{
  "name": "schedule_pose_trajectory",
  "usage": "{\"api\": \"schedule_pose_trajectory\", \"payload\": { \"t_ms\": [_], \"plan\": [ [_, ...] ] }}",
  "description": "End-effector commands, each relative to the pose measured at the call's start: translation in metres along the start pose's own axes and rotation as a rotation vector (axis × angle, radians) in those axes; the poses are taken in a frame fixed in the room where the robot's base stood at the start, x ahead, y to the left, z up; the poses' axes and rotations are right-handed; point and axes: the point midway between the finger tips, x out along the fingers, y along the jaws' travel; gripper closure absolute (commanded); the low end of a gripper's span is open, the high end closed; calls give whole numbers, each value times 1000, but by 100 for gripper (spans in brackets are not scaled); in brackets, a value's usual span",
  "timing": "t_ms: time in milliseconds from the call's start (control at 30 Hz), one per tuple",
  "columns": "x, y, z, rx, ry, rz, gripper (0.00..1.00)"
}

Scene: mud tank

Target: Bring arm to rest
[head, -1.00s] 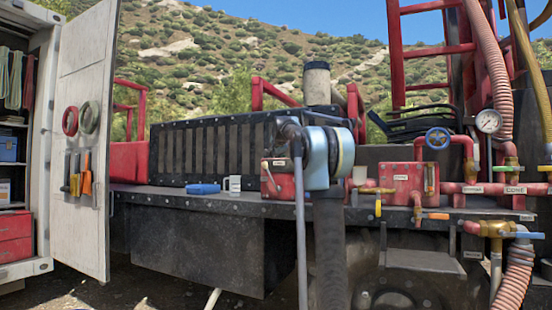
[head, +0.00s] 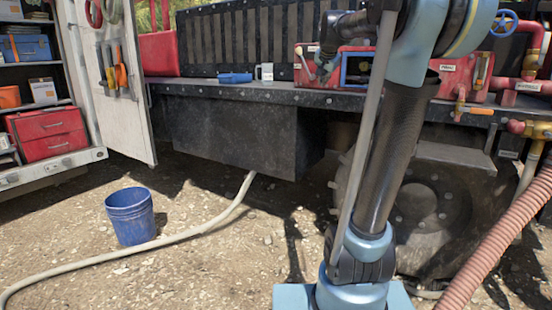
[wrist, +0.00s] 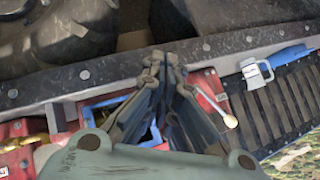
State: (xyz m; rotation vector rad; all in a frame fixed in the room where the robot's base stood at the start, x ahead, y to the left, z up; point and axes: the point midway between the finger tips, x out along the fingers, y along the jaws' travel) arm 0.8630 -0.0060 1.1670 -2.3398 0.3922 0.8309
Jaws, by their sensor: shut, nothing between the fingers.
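My gripper (wrist: 165,62) shows in the wrist view with its dark fingers together and nothing between them. It is over the truck's deck edge, close to the red valve box (wrist: 205,85) with a white-tipped lever. A blue frame (wrist: 103,105) lies just left of the fingers. In the head view my arm rises from its blue base, bends at the top right and reaches left to the red box (head: 304,66). The fingertips are hard to make out there. I cannot tell whether the fingers touch anything.
A white mug (head: 264,72) and a blue object (head: 235,78) sit on the deck (head: 210,88). A blue bucket (head: 131,216) stands on the gravel beside a pale hose (head: 150,246). A ribbed pink hose (head: 500,236) runs at the right. An open cabinet door (head: 120,110) is left.

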Motion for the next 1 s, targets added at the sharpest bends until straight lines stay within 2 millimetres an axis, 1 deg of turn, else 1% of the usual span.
{"api": "schedule_pose_trajectory", "payload": {
  "t_ms": [33, 67, 100, 167, 200, 367, 400, 467, 500, 567, 600, 667, 700, 767, 800, 867, 900, 1000],
  "plan": [
    [-5, 19, 20, -30, -22, 19, 100],
    [-8, 30, 32, -52, -38, 31, 100],
    [-11, 44, 48, -80, -59, 47, 100],
    [-15, 65, 72, -121, -92, 67, 100],
    [-18, 80, 89, -149, -115, 80, 100],
    [-30, 138, 157, -261, -209, 125, 100],
    [-33, 152, 174, -289, -234, 134, 100],
    [-37, 174, 200, -330, -272, 146, 100],
    [-40, 189, 218, -358, -298, 154, 100],
    [-44, 211, 245, -401, -337, 163, 100],
    [-46, 226, 263, -428, -364, 168, 100],
    [-49, 248, 290, -468, -405, 173, 100],
    [-52, 262, 308, -496, -433, 176, 100],
    [-55, 284, 335, -538, -475, 178, 100],
    [-56, 298, 352, -564, -503, 179, 100],
    [-59, 317, 377, -600, -541, 178, 100],
    [-60, 329, 392, -622, -566, 177, 100],
    [-63, 352, 422, -668, -615, 172, 100]
  ]
}}
